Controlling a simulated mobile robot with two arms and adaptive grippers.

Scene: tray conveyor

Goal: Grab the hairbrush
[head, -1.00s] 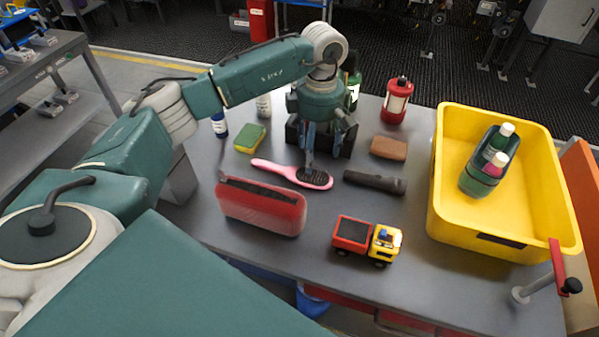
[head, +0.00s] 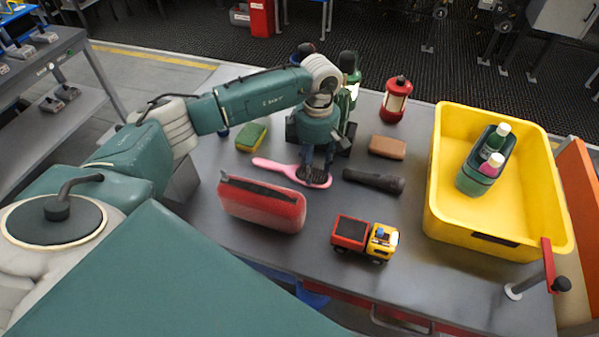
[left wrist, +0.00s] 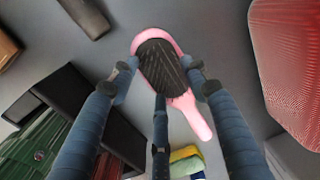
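The pink hairbrush (head: 272,165) lies on the grey table, its dark bristles facing up and its handle pointing left. In the left wrist view the brush (left wrist: 160,62) shows its oval head and pink handle. My left gripper (head: 316,172) points down right over the brush head. In the left wrist view its blue fingers (left wrist: 160,85) are spread, one on each side of the head and one below it. The gripper is open and holds nothing; whether a fingertip touches the brush I cannot tell. My right gripper is not in view.
Near the brush are a red case (head: 262,207), a dark flashlight-like object (head: 374,181), a sponge (head: 251,137) and a brown block (head: 387,147). A toy truck (head: 365,238) is in front. A yellow bin (head: 500,238) holding a bottle carrier (head: 475,181) stands right.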

